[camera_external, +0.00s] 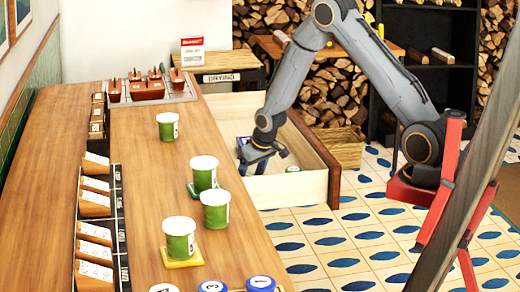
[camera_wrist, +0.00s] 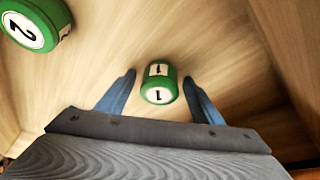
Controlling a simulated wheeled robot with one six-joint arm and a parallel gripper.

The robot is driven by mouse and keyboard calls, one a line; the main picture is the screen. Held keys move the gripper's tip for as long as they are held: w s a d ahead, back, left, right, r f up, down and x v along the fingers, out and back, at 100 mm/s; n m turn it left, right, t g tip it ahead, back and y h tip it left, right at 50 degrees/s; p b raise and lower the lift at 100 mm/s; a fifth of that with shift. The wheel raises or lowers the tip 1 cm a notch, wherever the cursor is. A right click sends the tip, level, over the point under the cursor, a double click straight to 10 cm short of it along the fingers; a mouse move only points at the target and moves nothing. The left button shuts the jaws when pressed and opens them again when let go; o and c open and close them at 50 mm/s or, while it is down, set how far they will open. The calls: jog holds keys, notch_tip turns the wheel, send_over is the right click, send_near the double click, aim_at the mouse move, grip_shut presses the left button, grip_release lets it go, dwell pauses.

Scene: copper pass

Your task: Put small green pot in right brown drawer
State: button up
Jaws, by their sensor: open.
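A small green pot (camera_wrist: 158,88) with a white label and top marked 1 sits on pale wood in the wrist view. It lies between the two blue fingers of my gripper (camera_wrist: 159,78), which is open with gaps on both sides. In the external view my gripper (camera_external: 258,160) is down inside an open pale wooden drawer (camera_external: 315,188) at the counter's right side. A green piece with a pale top (camera_external: 292,169) shows in the drawer, right of my gripper. A second green pot (camera_wrist: 35,22), marked 2, is at the wrist view's upper left.
Several larger green-and-white cups, one at the back (camera_external: 168,128), stand on the wooden counter (camera_external: 140,160). Blue-rimmed round tops (camera_external: 262,284) show at the front edge. Brown packets (camera_external: 95,250) line the left. The drawer's walls surround my gripper.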

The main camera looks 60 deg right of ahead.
jog(key=v, duration=1.2)
jog(key=s+a+r+g, duration=0.1)
jog(key=s+a, duration=0.2)
jog(key=s, duration=0.6)
jog(key=s+a+r+n+g, duration=0.1)
jog(key=s+a, duration=0.3)
jog(key=s, duration=0.5)
jog(key=s+a+r+g, duration=0.1)
jog(key=s+a+g, duration=0.1)
jog(key=s, duration=0.7)
jog(key=shift+s+a+n+y+b, duration=0.3)
jog(key=shift+a+n+y+b, duration=0.15)
jog(key=shift+a, duration=0.2)
